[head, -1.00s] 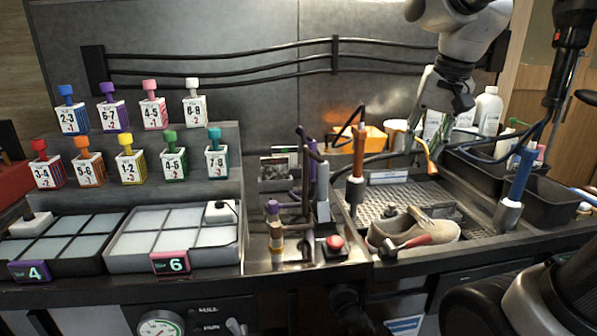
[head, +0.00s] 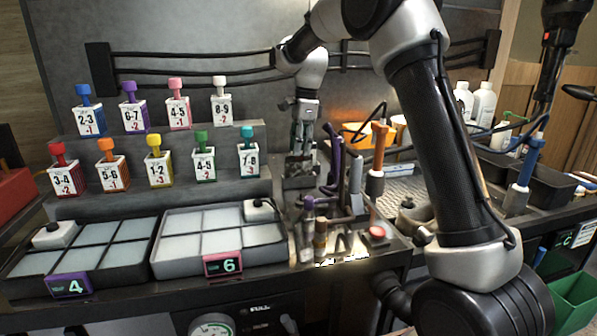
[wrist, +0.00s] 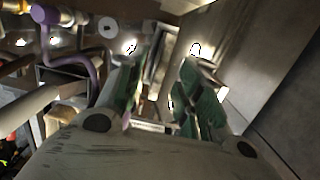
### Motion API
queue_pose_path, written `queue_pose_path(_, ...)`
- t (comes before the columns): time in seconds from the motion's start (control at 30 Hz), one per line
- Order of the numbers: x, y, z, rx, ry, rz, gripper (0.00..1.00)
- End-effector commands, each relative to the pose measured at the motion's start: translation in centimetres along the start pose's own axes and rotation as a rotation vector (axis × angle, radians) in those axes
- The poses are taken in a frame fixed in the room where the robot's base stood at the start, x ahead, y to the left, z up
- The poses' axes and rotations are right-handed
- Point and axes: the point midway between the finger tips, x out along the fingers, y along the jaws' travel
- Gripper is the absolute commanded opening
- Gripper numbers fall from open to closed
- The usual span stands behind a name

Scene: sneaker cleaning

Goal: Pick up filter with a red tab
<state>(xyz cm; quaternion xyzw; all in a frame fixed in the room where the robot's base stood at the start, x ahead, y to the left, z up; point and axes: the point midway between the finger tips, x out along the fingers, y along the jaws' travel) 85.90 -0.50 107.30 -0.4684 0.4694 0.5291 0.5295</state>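My gripper (head: 301,148) points down over a small metal holder (head: 301,182) at the back of the counter, right of the stepped rack. In the wrist view my gripper (wrist: 158,78) has its two green-padded fingers apart, with narrow upright plates or slots of the holder between and beyond them. I see nothing clearly held. I cannot make out a red tab on anything in the holder; the fingers hide part of it. A white block with a red knob (head: 66,173) stands at the left of the rack's lower step; I cannot tell whether it is a filter.
Several colour-topped blocks stand on the rack. Two compartment trays (head: 226,235) lie in front of it. A purple curved tool (head: 334,160) and an orange-handled tool (head: 378,150) stand close to the right. A grey wall is behind. A red button (head: 378,232) sits nearer the front edge.

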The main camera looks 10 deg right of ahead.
Motion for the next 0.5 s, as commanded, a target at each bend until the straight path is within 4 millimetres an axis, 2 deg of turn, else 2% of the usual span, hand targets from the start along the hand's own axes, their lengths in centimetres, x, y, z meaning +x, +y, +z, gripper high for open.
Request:
queue_pose_path(0.1, 2.1, -0.1, 0.1, -0.001, 0.000, 0.003, 0.36)
queue_pose_path(0.2, 3.2, -0.1, 0.1, -0.001, 0.000, 0.002, 0.36)
queue_pose_path(0.5, 3.8, -0.1, 0.1, -0.001, 0.000, -0.001, 0.36)
